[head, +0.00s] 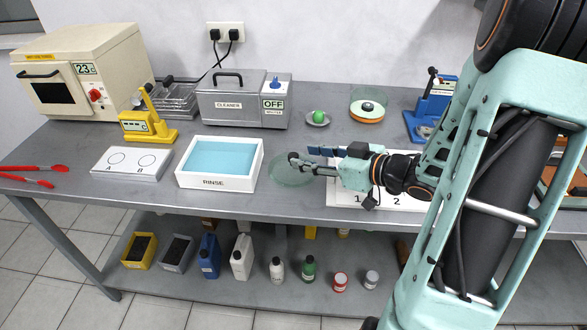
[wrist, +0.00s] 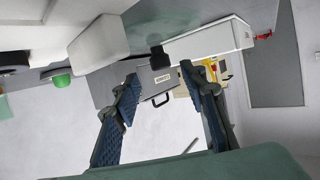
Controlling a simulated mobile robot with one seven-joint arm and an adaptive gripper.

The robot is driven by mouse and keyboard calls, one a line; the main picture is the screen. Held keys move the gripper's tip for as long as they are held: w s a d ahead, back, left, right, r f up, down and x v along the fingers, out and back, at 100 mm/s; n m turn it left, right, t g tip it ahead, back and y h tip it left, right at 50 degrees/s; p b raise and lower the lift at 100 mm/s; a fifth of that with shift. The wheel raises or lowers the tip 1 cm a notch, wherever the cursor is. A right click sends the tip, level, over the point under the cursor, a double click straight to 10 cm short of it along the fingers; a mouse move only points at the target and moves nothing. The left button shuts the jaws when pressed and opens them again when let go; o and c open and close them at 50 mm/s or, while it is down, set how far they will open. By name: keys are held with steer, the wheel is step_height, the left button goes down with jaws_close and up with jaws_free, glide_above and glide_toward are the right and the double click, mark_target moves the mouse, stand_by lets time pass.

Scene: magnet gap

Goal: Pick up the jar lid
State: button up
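A round, clear greenish glass piece (head: 291,170) lies on the table, right of the rinse tray; it may be the jar lid, but I cannot tell for sure.
The white rinse tray (head: 218,183) with blue liquid stands just left of the glass piece. A numbered white board (head: 345,198) lies under my arm.

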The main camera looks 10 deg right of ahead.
mark_target(295, 156)
steer(key=b+x, duration=0.1)
steer(key=x, duration=0.4)
steer(key=shift+a+f, duration=0.1)
steer(key=shift+a, duration=0.1)
jaws_close()
